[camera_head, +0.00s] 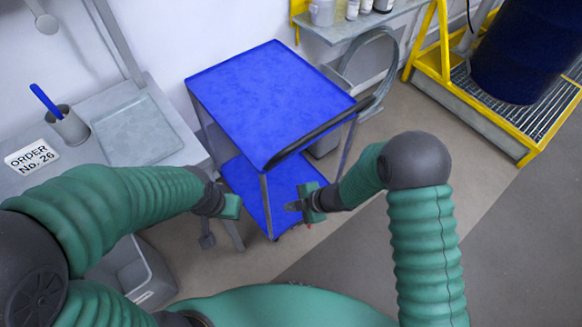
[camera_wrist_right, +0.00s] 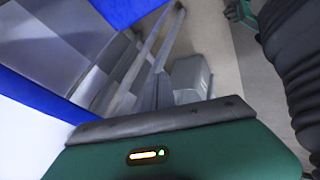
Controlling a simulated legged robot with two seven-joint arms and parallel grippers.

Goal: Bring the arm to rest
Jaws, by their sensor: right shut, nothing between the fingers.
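My right gripper (camera_head: 292,206) is in front of the blue cart, over the lower shelf's right side in the head view. It is shut and empty. In the right wrist view its green body and grey edge (camera_wrist_right: 165,122) fill the bottom. My left gripper (camera_head: 230,207) is to the left, in front of the cart's lower shelf. Its fingers are too small and hidden to tell whether it is open. Both arms are bent in front of me, and neither gripper holds anything that I can see.
A blue cart with a bare top (camera_head: 270,95) and lower shelf (camera_head: 262,190) stands ahead. At left, a grey bench holds a tray (camera_head: 137,130), a cup (camera_head: 68,127) and an order sign (camera_head: 31,157). A dark blue drum (camera_head: 525,50) stands on a yellow-framed grating (camera_head: 520,120) at right.

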